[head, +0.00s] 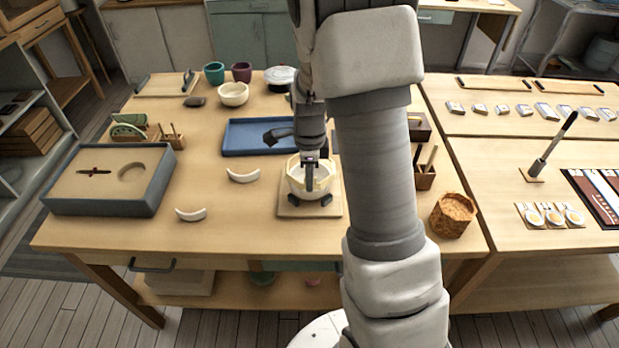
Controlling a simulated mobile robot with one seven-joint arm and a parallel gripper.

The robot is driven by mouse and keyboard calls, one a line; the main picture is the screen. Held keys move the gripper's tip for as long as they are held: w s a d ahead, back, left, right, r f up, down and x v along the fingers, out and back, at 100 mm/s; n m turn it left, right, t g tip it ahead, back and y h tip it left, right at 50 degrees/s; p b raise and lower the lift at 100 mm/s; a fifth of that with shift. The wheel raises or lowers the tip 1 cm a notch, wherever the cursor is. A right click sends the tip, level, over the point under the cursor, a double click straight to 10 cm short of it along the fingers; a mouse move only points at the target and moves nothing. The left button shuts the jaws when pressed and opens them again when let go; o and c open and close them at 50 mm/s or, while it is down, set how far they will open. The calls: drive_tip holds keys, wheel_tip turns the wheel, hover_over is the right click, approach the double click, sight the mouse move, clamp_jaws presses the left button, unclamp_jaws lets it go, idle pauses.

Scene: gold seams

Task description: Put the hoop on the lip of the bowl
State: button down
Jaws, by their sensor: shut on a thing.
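The white bowl (302,191) stands on a square wooden board (291,212) near the front middle of the table. My gripper (309,182) points down over the bowl and is shut on the hoop (325,181), a pale yellowish band at the height of the bowl's lip. The gripper hides part of the hoop and the bowl's inside. I cannot tell whether the hoop rests on the lip or hangs just above it.
Two curved white shards (243,176) (191,214) lie left of the board. A blue tray (233,138) is behind, and a grey-blue box (104,207) stands at the left. A cork-like pot (453,216) stands at the right. Bare table (240,225) lies left of the board.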

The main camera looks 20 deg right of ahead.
drive_tip(key=shift+f+b, duration=0.35)
drive_tip(key=shift+f, duration=0.7)
idle(2.5)
drive_tip(key=shift+r+p, duration=1.45)
drive_tip(key=shift+r, duration=0.2)
drive_tip(key=shift+f, duration=0.2)
drive_tip(key=shift+f+b, duration=0.3)
drive_tip(key=shift+f, duration=0.1)
drive_tip(key=shift+f+b, duration=0.3)
drive_tip(key=shift+f, duration=0.65)
idle(1.4)
